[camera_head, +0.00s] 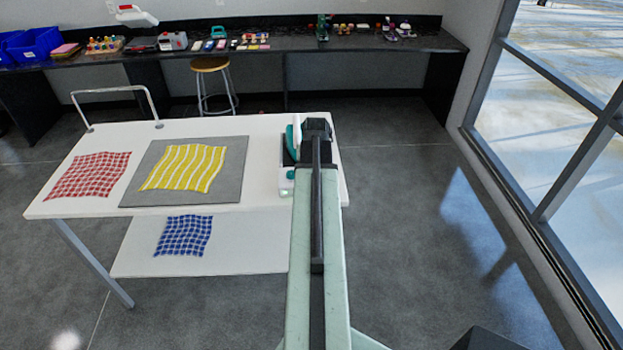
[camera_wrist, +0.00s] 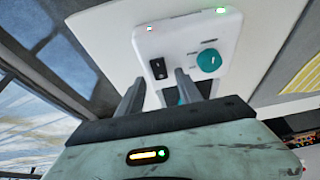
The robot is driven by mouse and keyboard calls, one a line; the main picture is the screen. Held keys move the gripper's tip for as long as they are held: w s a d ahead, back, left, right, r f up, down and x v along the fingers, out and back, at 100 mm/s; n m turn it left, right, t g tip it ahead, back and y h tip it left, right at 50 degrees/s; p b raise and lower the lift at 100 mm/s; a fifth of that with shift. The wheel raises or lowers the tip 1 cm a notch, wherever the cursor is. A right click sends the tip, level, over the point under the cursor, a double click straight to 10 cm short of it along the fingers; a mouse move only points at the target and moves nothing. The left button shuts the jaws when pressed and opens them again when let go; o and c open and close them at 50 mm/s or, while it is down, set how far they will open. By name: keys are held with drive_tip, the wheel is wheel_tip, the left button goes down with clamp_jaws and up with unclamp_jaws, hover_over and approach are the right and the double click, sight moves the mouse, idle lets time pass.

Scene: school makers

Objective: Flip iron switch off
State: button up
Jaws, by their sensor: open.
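The iron station's white base (camera_wrist: 178,40) fills the upper middle of the wrist view. It carries a black rocker switch (camera_wrist: 158,68), a teal knob (camera_wrist: 209,60) and a lit green light (camera_wrist: 220,10). My gripper (camera_wrist: 158,88) is open and empty, its two fingers apart and pointing at the base near the switch. I cannot tell whether a finger touches it. In the head view, the teal and white iron (camera_head: 291,143) stands at the right end of the white table, partly hidden by my arm.
The white table (camera_head: 90,205) holds a grey mat (camera_head: 228,195) with a yellow striped cloth (camera_head: 185,168), and a red checked cloth (camera_head: 88,175). A blue checked cloth (camera_head: 183,236) lies on a lower shelf. A metal rail (camera_head: 115,90) rises at the back. Floor is clear on the right.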

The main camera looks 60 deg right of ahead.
drive_tip(key=shift+w+d+f, duration=0.1)
drive_tip(key=shift+d+f, duration=0.05)
drive_tip(key=shift+f, duration=0.4)
drive_tip(key=shift+r, duration=0.15)
clamp_jaws()
drive_tip(key=shift+w+d+r+g+y+p, duration=0.15)
drive_tip(key=shift+w+d+g+y+p, duration=0.2)
drive_tip(key=shift+y+p, duration=0.3)
drive_tip(key=shift+s+g+y, duration=0.15)
drive_tip(key=shift+g+y, duration=0.3)
drive_tip(key=shift+g, duration=0.1)
drive_tip(key=shift+f, duration=0.2)
unclamp_jaws()
